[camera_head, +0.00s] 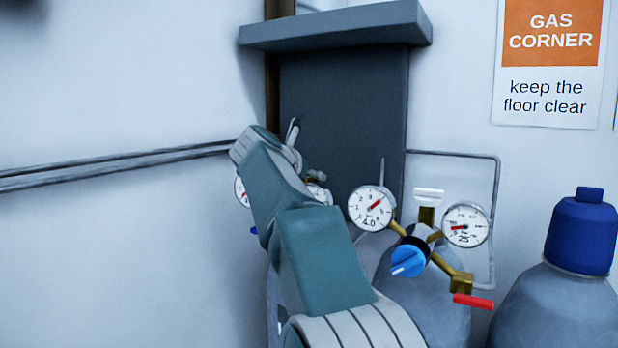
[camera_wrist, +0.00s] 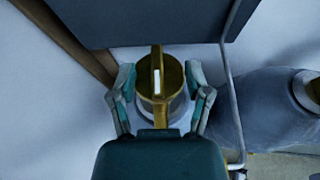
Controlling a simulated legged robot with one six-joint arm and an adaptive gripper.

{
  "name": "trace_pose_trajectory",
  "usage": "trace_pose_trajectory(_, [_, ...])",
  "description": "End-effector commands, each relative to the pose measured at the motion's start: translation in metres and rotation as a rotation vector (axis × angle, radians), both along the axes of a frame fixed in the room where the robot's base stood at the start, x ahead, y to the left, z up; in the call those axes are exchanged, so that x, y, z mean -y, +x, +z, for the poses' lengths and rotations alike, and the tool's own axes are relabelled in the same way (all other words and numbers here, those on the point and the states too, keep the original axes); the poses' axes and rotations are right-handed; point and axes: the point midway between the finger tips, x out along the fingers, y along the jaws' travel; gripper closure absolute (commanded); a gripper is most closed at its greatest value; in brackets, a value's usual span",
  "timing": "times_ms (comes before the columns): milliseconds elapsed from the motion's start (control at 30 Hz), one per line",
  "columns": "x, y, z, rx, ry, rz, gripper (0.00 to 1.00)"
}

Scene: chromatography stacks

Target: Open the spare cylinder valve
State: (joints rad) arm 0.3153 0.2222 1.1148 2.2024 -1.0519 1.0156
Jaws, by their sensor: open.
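A brass valve top (camera_wrist: 173,75) with a narrow white strip lies in the middle of the wrist view. My gripper (camera_wrist: 162,92) is open, with one finger to the left and one to the right of the brass part, and gaps show beside it. In the head view my arm hides most of the left cylinder's fittings; parts of its gauges (camera_head: 241,191) show behind the arm. The right regulator has a white-topped brass valve (camera_head: 427,210), two gauges, a blue knob (camera_head: 408,261) and a red lever (camera_head: 473,301). No label shows which cylinder is the spare.
A grey cylinder with a blue cap (camera_head: 582,235) stands at the right. A dark panel with a ledge (camera_head: 335,28) is behind the regulators. Metal pipes (camera_head: 120,165) run along the wall.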

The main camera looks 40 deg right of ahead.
Motion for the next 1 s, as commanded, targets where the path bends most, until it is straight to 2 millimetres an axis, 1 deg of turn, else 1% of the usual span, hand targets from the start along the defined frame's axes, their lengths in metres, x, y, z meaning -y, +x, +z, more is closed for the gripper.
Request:
trace_pose_trajectory(67, [-0.001,0.0,0.001,0.001,-0.001,0.001,0.37])
trace_pose_trajectory(167, [-0.009,-0.002,0.004,0.002,-0.001,0.004,0.37])
trace_pose_trajectory(267, [-0.023,-0.008,0.011,0.003,-0.001,0.005,0.37])
trace_pose_trajectory(533, [-0.072,-0.028,0.031,0.002,0.0,0.005,0.37])
trace_pose_trajectory(700, [-0.094,-0.037,0.041,0.0,-0.001,0.002,0.37])
trace_pose_trajectory(800, [-0.1,-0.04,0.044,0.0,0.0,0.001,0.37])
trace_pose_trajectory(1000, [-0.102,-0.042,0.045,0.0,0.0,-0.001,0.37])
